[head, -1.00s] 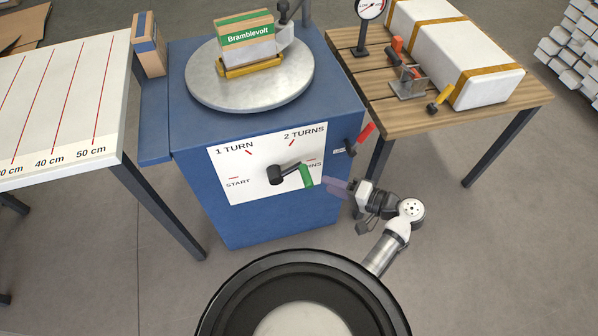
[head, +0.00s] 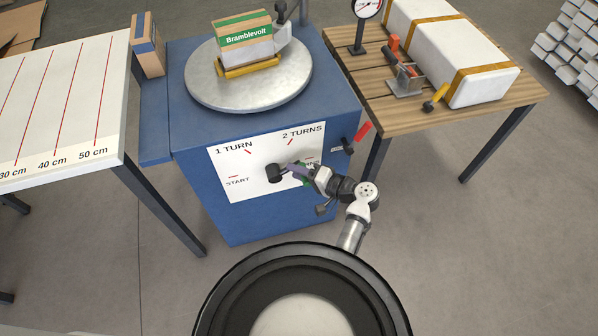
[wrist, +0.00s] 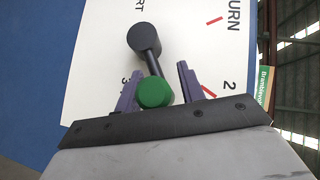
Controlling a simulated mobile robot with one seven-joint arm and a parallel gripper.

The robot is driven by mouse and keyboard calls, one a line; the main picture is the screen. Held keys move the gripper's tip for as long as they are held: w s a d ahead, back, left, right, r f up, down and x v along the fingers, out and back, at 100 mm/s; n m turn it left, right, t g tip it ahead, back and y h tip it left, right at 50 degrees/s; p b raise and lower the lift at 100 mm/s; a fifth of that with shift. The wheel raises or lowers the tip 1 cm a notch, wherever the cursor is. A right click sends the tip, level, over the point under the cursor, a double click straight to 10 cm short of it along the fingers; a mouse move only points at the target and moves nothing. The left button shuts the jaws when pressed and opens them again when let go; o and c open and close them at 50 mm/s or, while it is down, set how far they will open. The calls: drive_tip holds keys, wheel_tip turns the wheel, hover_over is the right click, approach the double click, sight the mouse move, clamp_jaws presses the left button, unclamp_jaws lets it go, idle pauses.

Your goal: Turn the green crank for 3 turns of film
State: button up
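The green crank handle (wrist: 155,92) sits on a dark crank arm (wrist: 152,62) that runs to a black hub (head: 273,173) on the white dial panel. The dial carries START, 1 TURN and 2 TURNS marks and a partly covered third mark at right. The crank points right. My gripper (head: 292,171) is in front of it and hides most of the handle in the head view. In the wrist view my gripper (wrist: 159,66) is open, with one purple finger on each side of the handle. I cannot tell whether either finger touches it.
The blue machine (head: 265,115) carries a round grey turntable (head: 210,91) with a Bramblevolt box (head: 243,49). A red-handled lever (head: 362,132) sticks out at its right side. A wooden table (head: 480,111) stands right, a ruled white table (head: 60,115) left.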

clamp_jaws()
drive_tip(key=shift+f, duration=0.1)
